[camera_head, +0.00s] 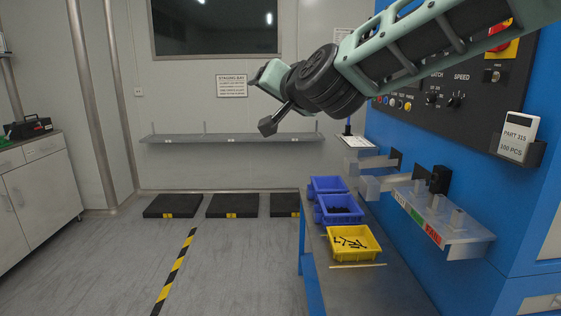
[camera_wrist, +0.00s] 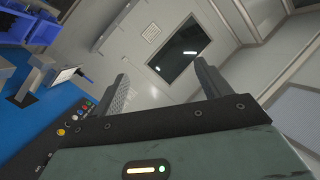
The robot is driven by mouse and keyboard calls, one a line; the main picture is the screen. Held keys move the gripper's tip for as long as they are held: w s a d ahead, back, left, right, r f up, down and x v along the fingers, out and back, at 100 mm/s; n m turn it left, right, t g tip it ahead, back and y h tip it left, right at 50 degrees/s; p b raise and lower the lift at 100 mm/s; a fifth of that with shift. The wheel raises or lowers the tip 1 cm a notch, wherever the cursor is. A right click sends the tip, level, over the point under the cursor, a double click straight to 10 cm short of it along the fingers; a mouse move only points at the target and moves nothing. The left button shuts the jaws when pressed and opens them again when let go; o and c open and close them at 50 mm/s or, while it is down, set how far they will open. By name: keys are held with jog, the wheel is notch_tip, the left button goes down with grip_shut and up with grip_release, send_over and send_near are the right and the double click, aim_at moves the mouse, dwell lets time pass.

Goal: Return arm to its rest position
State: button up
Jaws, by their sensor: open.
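My gripper (camera_head: 273,122) is at the end of my raised arm, in the upper middle of the head view. It is in mid-air in front of the back wall, above and left of the bins. In the wrist view its two fingers (camera_wrist: 160,85) stand wide apart with nothing between them. The wrist view looks past them to the wall and the dark window (camera_wrist: 186,54), and the picture is tilted.
A bench (camera_head: 390,285) holds two blue bins (camera_head: 340,218) and a yellow bin (camera_head: 353,257) with dark parts. The blue machine (camera_head: 480,150) stands at right, with chutes and a control panel. A shelf (camera_head: 230,138) runs along the back wall.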

jog(key=s+d+f+n+g, duration=0.1)
jog(key=s+f+n+g, duration=0.65)
jog(key=s+f, duration=1.05)
jog(key=s+d+f+n+g+h, duration=0.1)
jog(key=s+d+f+g+h, duration=0.2)
jog(key=s+d+f, duration=0.2)
jog(key=s+d+f+n+g+h, duration=0.1)
jog(key=s+d+f+g, duration=0.3)
jog(key=s+d, duration=0.5)
jog(key=s+h, duration=0.1)
jog(key=s, duration=0.4)
jog(key=shift+s+d+f+h, duration=0.25)
jog(key=shift+d+f+h, duration=0.05)
jog(key=shift+f+h, duration=0.1)
